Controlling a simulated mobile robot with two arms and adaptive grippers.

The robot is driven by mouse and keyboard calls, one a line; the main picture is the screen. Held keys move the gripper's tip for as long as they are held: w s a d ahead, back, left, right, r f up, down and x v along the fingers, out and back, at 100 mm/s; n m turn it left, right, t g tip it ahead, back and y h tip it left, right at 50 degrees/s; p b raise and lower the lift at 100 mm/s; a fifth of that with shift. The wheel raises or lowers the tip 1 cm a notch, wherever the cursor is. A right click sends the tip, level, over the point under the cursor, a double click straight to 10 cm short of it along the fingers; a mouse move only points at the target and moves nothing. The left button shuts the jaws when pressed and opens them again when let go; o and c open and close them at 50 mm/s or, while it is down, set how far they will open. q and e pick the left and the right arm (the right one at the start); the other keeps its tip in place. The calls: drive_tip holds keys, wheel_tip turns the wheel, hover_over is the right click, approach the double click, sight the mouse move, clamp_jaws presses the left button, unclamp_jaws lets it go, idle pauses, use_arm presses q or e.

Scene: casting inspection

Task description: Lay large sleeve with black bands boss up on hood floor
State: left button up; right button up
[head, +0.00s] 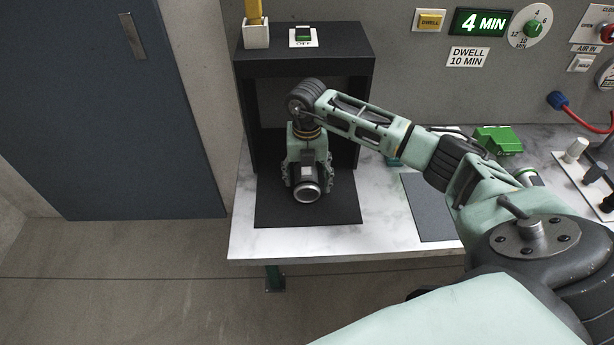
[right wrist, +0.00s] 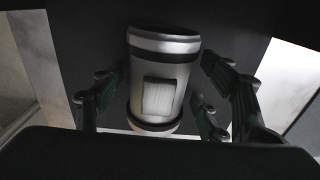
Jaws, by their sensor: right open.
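The large sleeve (head: 307,191) is a grey metal cylinder with black bands. It lies on its side on the black floor (head: 270,212) of the hood (head: 244,110), with one open end towards the front. In the right wrist view the sleeve (right wrist: 142,76) shows a black band near each end, and its square boss (right wrist: 159,97) faces up at the camera. My right gripper (head: 307,180) is above the sleeve, pointing down. Its fingers (right wrist: 160,100) are open, one pair on each side of the sleeve, with visible gaps. My left gripper is not in view.
My right arm reaches across the marble worktop (head: 300,243). A dark mat (head: 428,207) and a green block (head: 498,140) are on the right. The worktop's front edge is close to the hood floor.

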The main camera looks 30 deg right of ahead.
sight(307, 170)
drive_tip(key=shift+r, duration=0.4)
wheel_tip(307, 170, up, 7)
drive_tip(key=shift+f+b, duration=0.1)
drive_tip(key=shift+b, duration=0.8)
